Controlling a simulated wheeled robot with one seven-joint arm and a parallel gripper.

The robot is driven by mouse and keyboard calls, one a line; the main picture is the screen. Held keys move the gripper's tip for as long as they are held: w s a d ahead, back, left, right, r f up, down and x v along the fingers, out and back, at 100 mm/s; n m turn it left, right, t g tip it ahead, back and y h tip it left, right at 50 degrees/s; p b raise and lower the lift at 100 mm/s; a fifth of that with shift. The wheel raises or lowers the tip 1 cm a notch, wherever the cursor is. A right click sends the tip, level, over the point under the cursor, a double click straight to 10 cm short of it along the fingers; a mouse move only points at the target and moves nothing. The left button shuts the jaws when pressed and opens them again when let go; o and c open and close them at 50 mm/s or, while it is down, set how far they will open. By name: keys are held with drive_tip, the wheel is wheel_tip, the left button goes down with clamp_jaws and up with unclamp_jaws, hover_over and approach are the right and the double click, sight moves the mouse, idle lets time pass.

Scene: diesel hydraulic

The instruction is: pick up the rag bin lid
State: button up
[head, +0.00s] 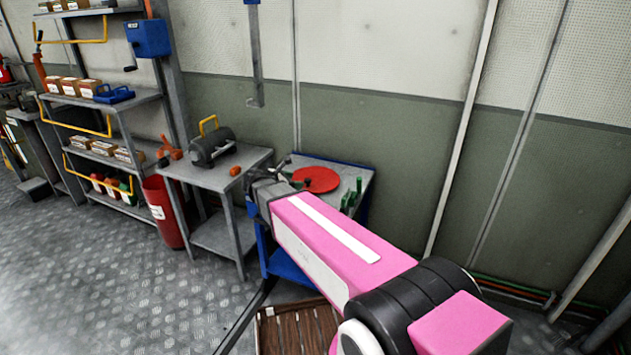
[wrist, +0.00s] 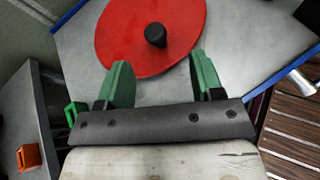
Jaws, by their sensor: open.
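The rag bin lid (head: 316,179) is a flat red disc lying on the grey top of the blue-edged cart (head: 305,155). In the wrist view the lid (wrist: 125,35) has a short black knob (wrist: 155,36) standing at its middle, and its upper edge is cut off by the frame. My gripper (wrist: 160,62) is open and empty, with green fingers wide apart. In the picture the fingers sit just below the lid, with the knob above the gap between them. In the head view my pink arm hides much of the cart's front.
A grey table (head: 255,158) left of the cart holds a dark motor-like unit (head: 211,146) and orange items. A red bin (head: 163,212) stands beside that table. Stocked shelves (head: 120,105) are farther left. The wall is close behind. A wooden pallet (head: 297,328) lies on the floor.

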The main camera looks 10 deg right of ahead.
sight(305, 181)
drive_tip(key=shift+w+a+x, duration=0.1)
drive_tip(key=shift+w+x, duration=0.05)
drive_tip(key=shift+x, duration=1.65)
drive_tip(key=shift+w+a+x, duration=0.1)
drive_tip(key=shift+w+x, duration=0.05)
drive_tip(key=shift+x, duration=1.6)
drive_tip(key=shift+f, duration=0.15)
clamp_jaws()
